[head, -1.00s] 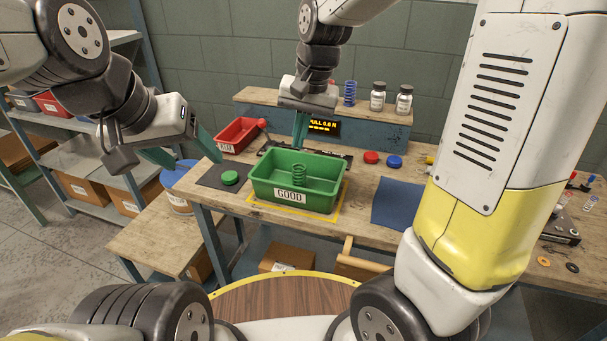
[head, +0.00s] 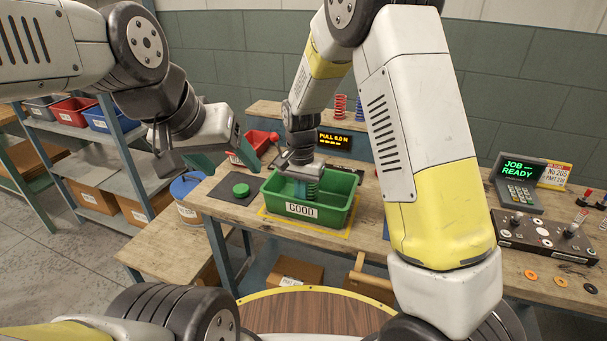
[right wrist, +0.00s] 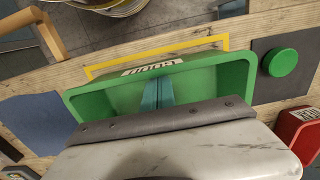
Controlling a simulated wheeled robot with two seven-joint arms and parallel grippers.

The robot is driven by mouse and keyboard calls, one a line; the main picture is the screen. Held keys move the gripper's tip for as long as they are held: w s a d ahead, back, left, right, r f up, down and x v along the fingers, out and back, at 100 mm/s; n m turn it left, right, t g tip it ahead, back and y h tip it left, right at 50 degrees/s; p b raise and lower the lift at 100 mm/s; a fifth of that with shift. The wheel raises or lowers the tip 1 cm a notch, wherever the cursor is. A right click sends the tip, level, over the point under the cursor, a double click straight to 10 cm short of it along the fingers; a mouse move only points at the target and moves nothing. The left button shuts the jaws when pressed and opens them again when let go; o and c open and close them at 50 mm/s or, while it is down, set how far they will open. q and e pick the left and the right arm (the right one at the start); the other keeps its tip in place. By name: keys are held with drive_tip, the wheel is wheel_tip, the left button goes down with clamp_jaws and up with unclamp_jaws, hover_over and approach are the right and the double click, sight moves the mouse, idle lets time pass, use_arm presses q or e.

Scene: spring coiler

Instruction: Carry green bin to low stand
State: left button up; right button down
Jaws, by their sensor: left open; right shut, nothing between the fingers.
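My right gripper (head: 300,190) points down over the bin's inside. In the right wrist view its teal fingers (right wrist: 157,93) are together with nothing between them, over the green bin (right wrist: 205,85); the spring does not show there. My left gripper (head: 222,160) is open and empty, left of the bin and apart from it. A low wooden stand (head: 165,240) is at the left, below the bench top.
A green disc (head: 241,190) on a dark mat and a red bin (head: 256,142) are near the green bin. Shelves (head: 95,150) stand farther left. A control panel (head: 545,235) is at the right.

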drive_tip(key=shift+f, duration=1.15)
drive_tip(key=s+a, duration=0.1)
drive_tip(key=s, duration=0.2)
drive_tip(key=s+a, duration=0.1)
drive_tip(key=s, duration=0.2)
drive_tip(key=s+a, duration=0.1)
drive_tip(key=s, duration=0.2)
drive_tip(key=shift+s, duration=0.25)
